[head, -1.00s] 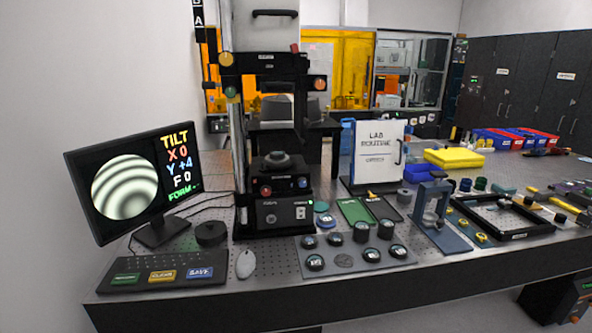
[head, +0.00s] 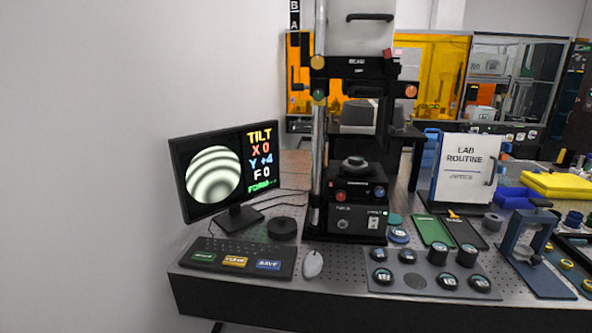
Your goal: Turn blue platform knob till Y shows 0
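The blue platform knob (head: 380,192) is on the right of the front of the interferometer's platform (head: 358,182), beside a red knob (head: 341,195). A dark round part (head: 354,163) sits on top of the platform. The monitor (head: 222,174) on the left shows curved grey fringes and the text TILT, X 0, Y +4, F 0. A last green line on it is too small to read surely. Neither of my grippers is in the head view.
A keypad (head: 237,259) with green, yellow and blue keys and a mouse (head: 313,264) lie before the monitor. A grey tray (head: 412,279) with several dark round pieces lies before the instrument. A LAB ROUTINE board (head: 465,170) stands to the right.

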